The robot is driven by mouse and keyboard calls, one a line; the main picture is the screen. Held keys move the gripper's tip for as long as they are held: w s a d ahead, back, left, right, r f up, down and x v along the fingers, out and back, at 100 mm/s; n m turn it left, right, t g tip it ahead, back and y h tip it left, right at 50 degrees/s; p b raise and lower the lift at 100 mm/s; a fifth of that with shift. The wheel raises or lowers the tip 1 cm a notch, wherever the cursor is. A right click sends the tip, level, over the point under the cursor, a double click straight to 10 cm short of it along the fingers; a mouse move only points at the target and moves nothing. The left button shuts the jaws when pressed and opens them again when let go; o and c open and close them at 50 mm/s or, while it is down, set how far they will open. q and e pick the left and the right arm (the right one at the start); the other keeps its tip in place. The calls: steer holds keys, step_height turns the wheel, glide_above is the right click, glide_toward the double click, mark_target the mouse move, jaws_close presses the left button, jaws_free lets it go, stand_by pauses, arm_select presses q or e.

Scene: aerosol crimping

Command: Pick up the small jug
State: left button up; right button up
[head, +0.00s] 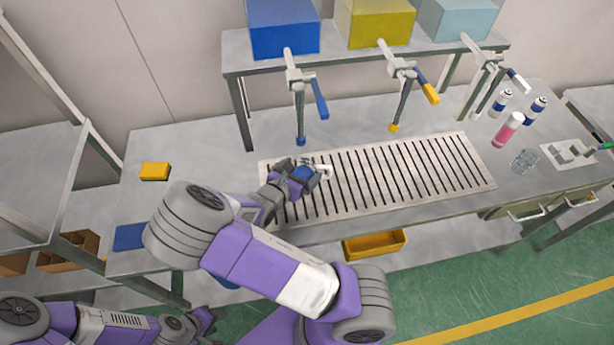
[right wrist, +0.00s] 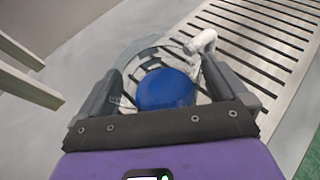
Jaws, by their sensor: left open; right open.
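The small jug (head: 324,171) stands on the slotted grate at its left part. It looks clear, with a white handle and blue showing inside; in the right wrist view the jug (right wrist: 166,90) lies between my fingers, handle at upper right. My right gripper (head: 306,177) is open at the jug, one finger on each side; the right wrist view shows it too (right wrist: 163,78). Whether the fingers touch the jug I cannot tell. In the head view, the gripper partly hides the jug. My left gripper (head: 207,322) is open and empty at lower left, away from the jug.
The slotted grate (head: 400,172) runs along the bench. Dispensers with blue (head: 301,140) and yellow (head: 394,127) tips hang above it. Spray cans (head: 536,110), a pink bottle (head: 508,131) and a clear glass item (head: 524,161) stand right. A yellow box (head: 155,171) sits left.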

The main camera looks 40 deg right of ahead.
steer(key=c, duration=1)
steer(key=shift+o, duration=0.2)
steer(key=shift+r, duration=0.1)
